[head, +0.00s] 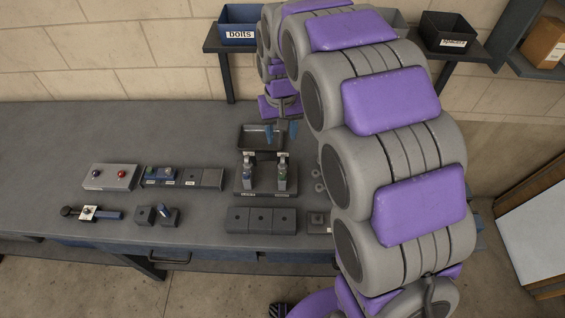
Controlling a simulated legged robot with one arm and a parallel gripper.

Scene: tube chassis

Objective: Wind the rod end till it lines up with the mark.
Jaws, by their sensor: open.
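A stand with two upright clear-bodied parts (265,190) is in front of my gripper. The bench (50,160) is clear at the left. My arm hides its right side.

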